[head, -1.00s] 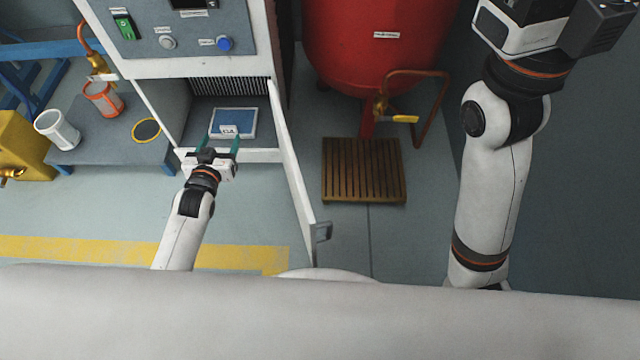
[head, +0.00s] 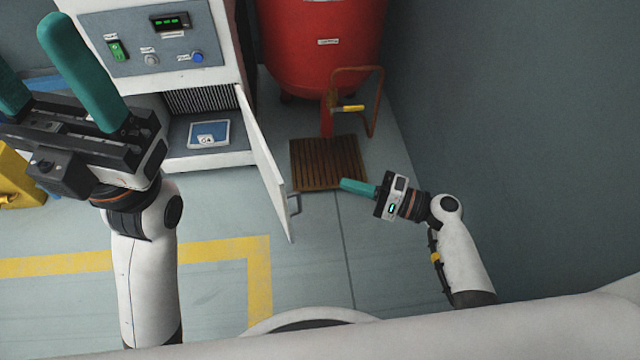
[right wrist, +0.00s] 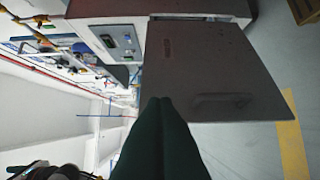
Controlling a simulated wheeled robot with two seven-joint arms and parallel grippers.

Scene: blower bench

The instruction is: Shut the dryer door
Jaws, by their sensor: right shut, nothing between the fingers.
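The dryer (head: 205,85) stands at the upper left of the head view. Its white door (head: 265,170) is swung open from the right side of the chamber, its handle (head: 295,204) on the outer face. In the right wrist view the door (right wrist: 205,65) is a grey panel with its handle (right wrist: 222,103) ahead of the fingers. My right gripper (head: 345,185) is shut and empty, to the right of the door and apart from it. My left gripper (head: 30,55) is open and empty, raised close to the head camera. A blue-rimmed tray (head: 208,134) lies inside the chamber.
A red tank (head: 320,45) with a pipe and yellow-handled valve (head: 350,108) stands right of the dryer. A wooden slatted mat (head: 325,163) lies below it. A dark wall closes the right side. The floor in front of the door is clear.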

